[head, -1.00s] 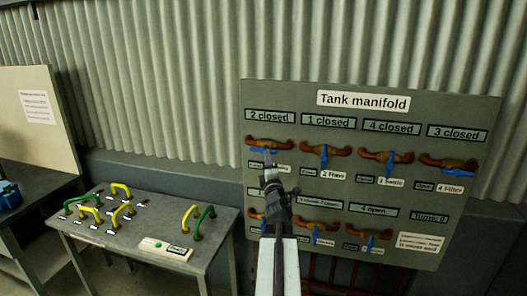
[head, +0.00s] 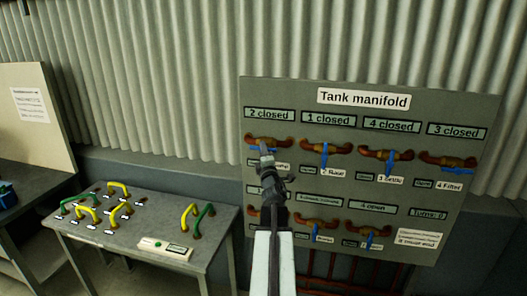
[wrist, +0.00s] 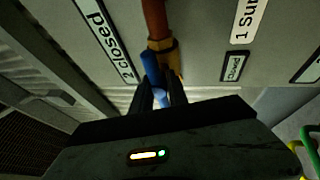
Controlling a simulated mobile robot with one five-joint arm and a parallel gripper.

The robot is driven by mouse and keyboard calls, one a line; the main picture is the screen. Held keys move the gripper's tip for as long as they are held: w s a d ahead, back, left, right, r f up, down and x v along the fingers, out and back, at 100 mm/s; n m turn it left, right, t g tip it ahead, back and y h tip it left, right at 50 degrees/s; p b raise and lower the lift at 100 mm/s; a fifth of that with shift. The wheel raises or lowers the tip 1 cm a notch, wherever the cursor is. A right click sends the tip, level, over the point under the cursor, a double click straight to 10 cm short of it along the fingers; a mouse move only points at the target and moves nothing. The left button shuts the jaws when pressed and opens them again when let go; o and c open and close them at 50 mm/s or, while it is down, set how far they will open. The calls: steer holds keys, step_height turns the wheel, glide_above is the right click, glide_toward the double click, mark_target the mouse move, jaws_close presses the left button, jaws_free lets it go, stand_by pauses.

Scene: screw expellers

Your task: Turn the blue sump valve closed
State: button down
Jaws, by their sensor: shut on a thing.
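The sump valve sits at the top left of the Tank manifold board, with an orange-brown body (head: 283,144) under a display reading "2 closed" (head: 269,115). My gripper (head: 265,152) is in front of it in the head view and hides most of its blue handle. In the wrist view, the blue handle (wrist: 150,66) runs down from the brass fitting (wrist: 163,50) between the fingers of my gripper (wrist: 160,94). My gripper is shut on the handle.
More valves with blue handles (head: 324,155) stand close to the right along the top row, and a second row (head: 316,226) lies below. A grey table (head: 150,228) with yellow and green handles is at the left.

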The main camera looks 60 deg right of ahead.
steer(key=shift+m, duration=0.3)
steer(key=shift+f+m+h+b, duration=0.1)
steer(key=shift+m+h+b, duration=0.6)
steer(key=shift+m+b, duration=0.35)
steer(key=m+g+h+b, duration=0.1)
steer(key=m, duration=0.1)
steer(key=m+g+h+b, duration=0.1)
steer(key=m, duration=0.2)
steer(key=shift+w, duration=0.1)
steer(key=m+g+h, duration=0.1)
steer(key=m, duration=0.2)
steer(key=m+g+h, duration=0.1)
steer(key=m+g, duration=0.1)
steer(key=m, duration=0.1)
steer(key=m+g+h+b, duration=0.1)
steer(key=m+g, duration=0.1)
steer(key=m, duration=0.2)
steer(key=m+g, duration=0.2)
steer(key=m, duration=0.1)
steer(key=m+g+p, duration=0.1)
steer(key=m+g, duration=0.1)
steer(key=m, duration=0.1)
steer(key=shift+m+h, duration=0.25)
steer(key=shift+h, duration=0.15)
steer(key=shift+m+g+p, duration=0.3)
steer(key=shift+m+g, duration=0.6)
steer(key=shift+m, duration=0.5)
